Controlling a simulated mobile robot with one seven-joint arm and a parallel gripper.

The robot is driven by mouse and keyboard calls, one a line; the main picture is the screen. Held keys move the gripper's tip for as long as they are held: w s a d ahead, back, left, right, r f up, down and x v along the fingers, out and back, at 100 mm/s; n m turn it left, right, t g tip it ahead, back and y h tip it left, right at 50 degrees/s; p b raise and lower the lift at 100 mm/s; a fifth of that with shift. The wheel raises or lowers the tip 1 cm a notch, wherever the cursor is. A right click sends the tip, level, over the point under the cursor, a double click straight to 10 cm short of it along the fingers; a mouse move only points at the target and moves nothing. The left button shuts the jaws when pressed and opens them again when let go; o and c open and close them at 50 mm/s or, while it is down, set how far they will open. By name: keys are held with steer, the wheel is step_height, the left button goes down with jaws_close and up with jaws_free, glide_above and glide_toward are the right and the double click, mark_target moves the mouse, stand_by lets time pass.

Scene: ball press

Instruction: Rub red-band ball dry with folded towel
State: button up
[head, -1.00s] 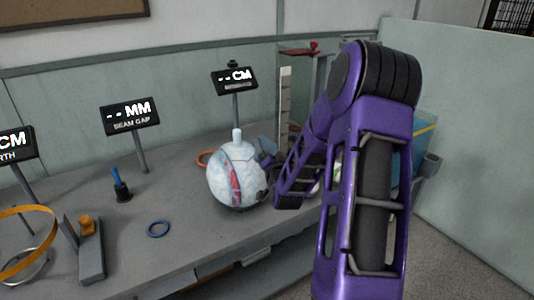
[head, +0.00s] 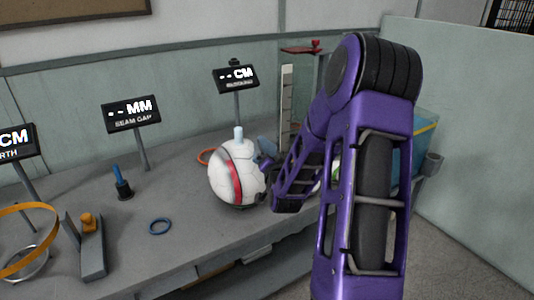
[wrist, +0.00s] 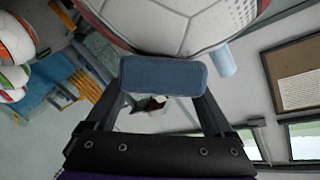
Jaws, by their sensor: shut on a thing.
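The red-band ball (head: 222,178) is white with a red and a grey band and sits on the grey workbench in the head view. It fills the top of the wrist view (wrist: 165,25). My gripper (wrist: 163,92) is shut on the folded towel (wrist: 163,76), a blue-grey padded block. The towel is close to the ball's panelled surface; I cannot tell whether they touch. In the head view the towel (head: 266,148) shows at the ball's right side, partly hidden by my arm.
Several other balls (wrist: 12,50) show at left in the wrist view.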

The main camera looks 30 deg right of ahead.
steer(key=shift+w+d, duration=0.6)
steer(key=shift+d, duration=0.15)
steer(key=shift+s+a, duration=0.95)
steer(key=shift+a, duration=0.2)
steer(key=shift+w+d, duration=0.95)
steer(key=shift+d, duration=0.15)
steer(key=shift+s+a, duration=0.95)
steer(key=shift+a, duration=0.15)
steer(key=shift+w+d, duration=0.95)
steer(key=shift+d, duration=0.2)
steer(key=shift+a, duration=0.15)
steer(key=shift+s+a, duration=1)
